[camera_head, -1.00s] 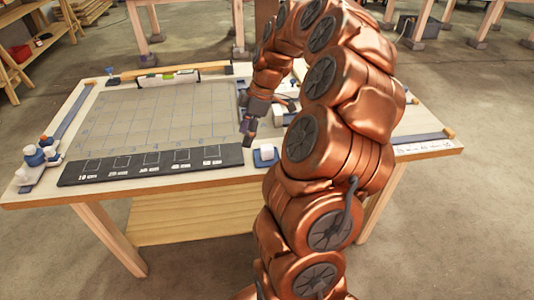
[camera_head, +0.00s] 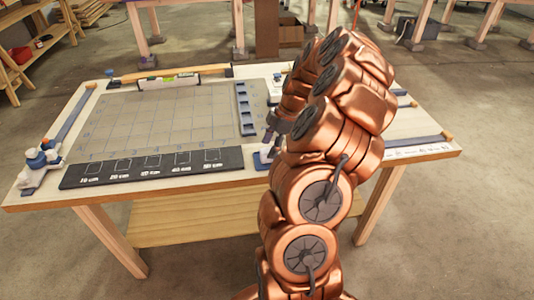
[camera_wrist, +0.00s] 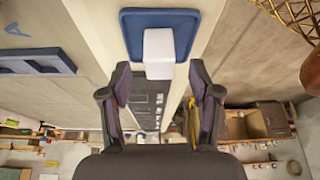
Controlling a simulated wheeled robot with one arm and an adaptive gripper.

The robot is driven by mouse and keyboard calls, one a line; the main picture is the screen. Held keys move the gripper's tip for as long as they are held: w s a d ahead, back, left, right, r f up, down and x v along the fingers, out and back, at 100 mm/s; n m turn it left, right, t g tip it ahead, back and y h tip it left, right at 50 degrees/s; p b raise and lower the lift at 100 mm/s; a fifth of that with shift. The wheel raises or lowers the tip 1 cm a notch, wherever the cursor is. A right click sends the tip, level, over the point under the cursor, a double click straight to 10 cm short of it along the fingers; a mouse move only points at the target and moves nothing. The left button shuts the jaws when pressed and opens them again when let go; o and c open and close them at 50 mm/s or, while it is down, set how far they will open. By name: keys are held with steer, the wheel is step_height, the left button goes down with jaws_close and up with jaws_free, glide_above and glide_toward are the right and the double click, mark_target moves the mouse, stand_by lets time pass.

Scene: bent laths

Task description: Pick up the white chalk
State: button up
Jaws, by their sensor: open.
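The white chalk (camera_wrist: 158,46) shows in the wrist view as a white block on a small blue tray (camera_wrist: 133,22). In the head view my gripper (camera_head: 267,146) is over the tray.
A gridded mat (camera_head: 160,115) covers much of the table (camera_head: 225,182). A dark strip with labelled boxes (camera_head: 150,167) lies along its front. A dark rail with blue squares (camera_head: 246,108) lies left of my arm.

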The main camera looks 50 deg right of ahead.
mark_target(268, 150)
steer(key=shift+p+x, duration=0.5)
steer(key=shift+x, duration=1.2)
steer(key=shift+s, duration=0.1)
jaws_close()
